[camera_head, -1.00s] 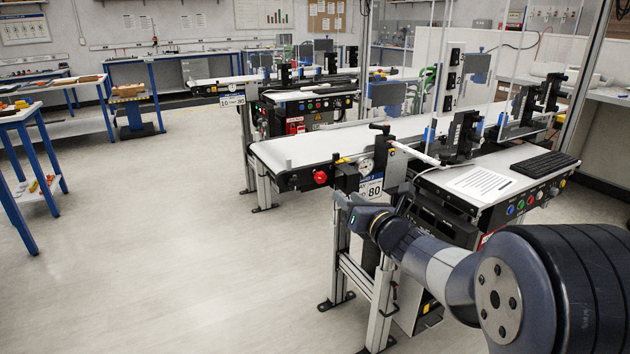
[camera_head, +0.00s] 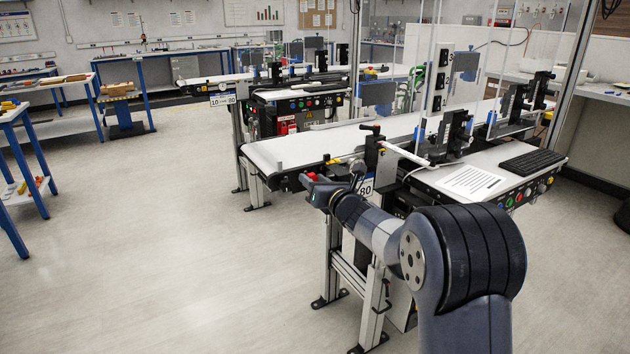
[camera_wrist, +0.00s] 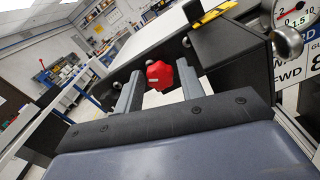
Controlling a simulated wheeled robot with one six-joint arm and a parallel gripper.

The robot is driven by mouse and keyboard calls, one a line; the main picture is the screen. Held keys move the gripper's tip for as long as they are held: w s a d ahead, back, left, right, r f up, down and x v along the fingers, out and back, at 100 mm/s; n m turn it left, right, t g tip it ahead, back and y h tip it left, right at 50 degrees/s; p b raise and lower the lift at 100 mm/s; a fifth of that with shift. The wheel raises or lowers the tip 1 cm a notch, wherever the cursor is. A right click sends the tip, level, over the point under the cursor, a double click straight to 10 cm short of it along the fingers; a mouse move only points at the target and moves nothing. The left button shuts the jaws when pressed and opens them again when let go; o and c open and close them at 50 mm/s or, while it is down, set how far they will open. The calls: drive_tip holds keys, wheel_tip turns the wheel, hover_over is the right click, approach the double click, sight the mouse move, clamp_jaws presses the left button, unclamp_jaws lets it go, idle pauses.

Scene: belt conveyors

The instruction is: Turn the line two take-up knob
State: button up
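The red lobed take-up knob (camera_wrist: 160,75) sits on the dark end of the near conveyor, with a small pale mark on its face. My gripper (camera_wrist: 158,84) is open in the wrist view, with one grey finger on each side of the knob. The fingers look apart from the knob; whether either touches it I cannot tell. In the head view my gripper (camera_head: 306,181) is at the conveyor's near-left corner, and only a bit of the red knob (camera_head: 312,176) shows above it.
A round dial gauge (camera_wrist: 292,14) and a number plate (camera_wrist: 312,62) are right of the knob. The near conveyor's white belt (camera_head: 290,150) runs back to the right. The floor (camera_head: 170,230) to the left is clear.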

drive_tip(key=shift+c, duration=0.5)
drive_tip(key=c, duration=0.6)
